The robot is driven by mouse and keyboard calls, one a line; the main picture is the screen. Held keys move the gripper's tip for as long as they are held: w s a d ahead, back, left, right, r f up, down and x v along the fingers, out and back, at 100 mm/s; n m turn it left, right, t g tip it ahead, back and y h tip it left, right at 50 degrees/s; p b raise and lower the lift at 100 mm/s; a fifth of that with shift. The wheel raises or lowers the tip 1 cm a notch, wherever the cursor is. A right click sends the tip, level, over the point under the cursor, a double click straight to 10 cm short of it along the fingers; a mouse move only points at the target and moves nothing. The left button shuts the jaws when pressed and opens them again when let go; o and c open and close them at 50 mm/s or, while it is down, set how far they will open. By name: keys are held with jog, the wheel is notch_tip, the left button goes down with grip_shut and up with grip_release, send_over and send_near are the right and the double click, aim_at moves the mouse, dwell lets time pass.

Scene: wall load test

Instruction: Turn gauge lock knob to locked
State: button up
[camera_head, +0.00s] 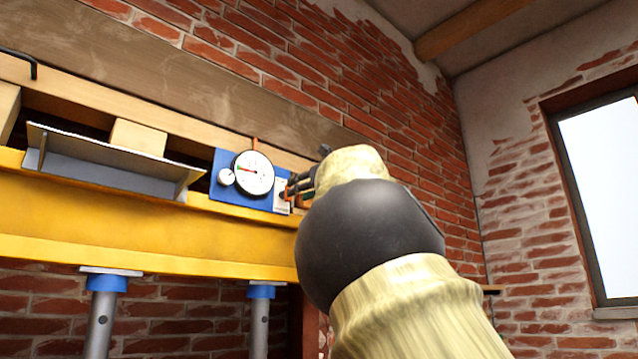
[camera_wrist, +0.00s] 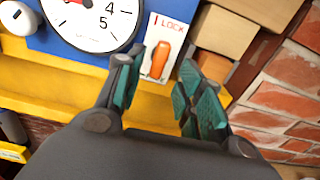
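The orange gauge lock knob (camera_wrist: 160,60) sits on a white plate (camera_wrist: 173,29) marked "LOCK" in the wrist view. It looks elongated, with its long side close to upright in that picture. The plate is on the blue gauge panel (camera_head: 222,190), beside the round white dial (camera_head: 254,173) with a red needle. My gripper (camera_wrist: 162,72) is open, with one teal-padded finger on each side of the knob in the picture. I see gaps between pads and knob; depth and contact are unclear. In the head view my gripper (camera_head: 300,188) is at the panel's right edge and hides the knob.
A yellow beam (camera_head: 150,235) runs below the panel, held by posts with blue collars (camera_head: 107,283). A grey metal angle (camera_head: 110,165) and a wooden block (camera_head: 139,136) are left of the panel. Brick wall (camera_head: 400,120) rises behind; a window (camera_head: 604,180) is at right.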

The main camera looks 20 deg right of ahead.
jog(key=v, duration=0.8)
jog(key=shift+d, duration=0.1)
